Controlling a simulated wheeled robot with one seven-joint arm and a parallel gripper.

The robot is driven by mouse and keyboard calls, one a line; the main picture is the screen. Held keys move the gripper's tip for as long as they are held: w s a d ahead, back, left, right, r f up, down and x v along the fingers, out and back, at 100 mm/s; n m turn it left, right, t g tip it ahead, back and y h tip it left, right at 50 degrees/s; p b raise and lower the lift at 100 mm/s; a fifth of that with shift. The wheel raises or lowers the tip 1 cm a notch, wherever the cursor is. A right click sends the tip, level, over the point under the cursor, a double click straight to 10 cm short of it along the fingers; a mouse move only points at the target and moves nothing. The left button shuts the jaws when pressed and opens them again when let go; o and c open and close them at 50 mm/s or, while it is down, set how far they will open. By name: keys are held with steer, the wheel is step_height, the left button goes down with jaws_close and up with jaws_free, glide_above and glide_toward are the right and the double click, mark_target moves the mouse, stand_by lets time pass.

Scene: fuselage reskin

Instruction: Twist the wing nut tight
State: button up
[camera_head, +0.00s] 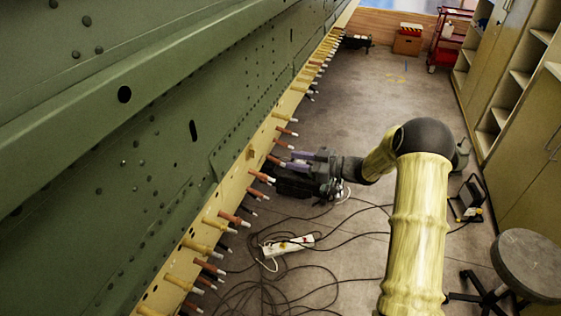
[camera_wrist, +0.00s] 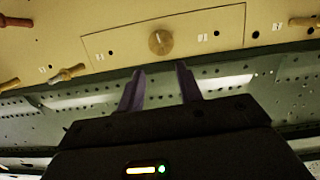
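The wing nut (camera_wrist: 160,42) shows in the wrist view as a round brass-coloured knob with a raised bar across it, standing nearly upright. It sits on a rectangular outlined panel (camera_wrist: 216,22) in the cream strip. My gripper (camera_wrist: 160,80) is open, its two purple fingers apart with nothing between them. The fingertips are below the nut in the picture and apart from it. In the head view my gripper (camera_head: 290,160) reaches toward the cream strip (camera_head: 232,185) at the skin's edge. I cannot make out the nut clearly there.
Several copper and brass fastener pins (camera_head: 231,217) stick out along the strip, on both sides of my gripper. A power strip (camera_head: 287,246) and loose cables lie on the floor below. A stool (camera_head: 527,262) and cabinets (camera_head: 525,130) stand at the right.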

steer(key=v, duration=0.5)
steer(key=shift+b, duration=0.35)
step_height(320, 180, up, 3)
steer(key=w+d+m+t+h, duration=0.2)
steer(key=m+t+h, duration=0.3)
steer(key=h, duration=0.3)
steer(key=s+d+m+h, duration=0.4)
steer(key=s+m+h, duration=0.1)
steer(key=s+h, duration=0.1)
steer(key=s+m+g, duration=0.1)
steer(key=s+g, duration=0.1)
steer(key=s, duration=0.6)
steer(key=s+f+m+g+h, duration=0.1)
steer(key=s+m+g, duration=0.1)
steer(key=s, duration=0.6)
steer(key=s+f+m+g, duration=0.1)
steer(key=s+g, duration=0.3)
steer(key=s, duration=0.4)
steer(key=shift+s+a+f+m+h, duration=0.2)
steer(key=shift+s+a+m+h, duration=0.1)
steer(key=shift+a+h, duration=0.1)
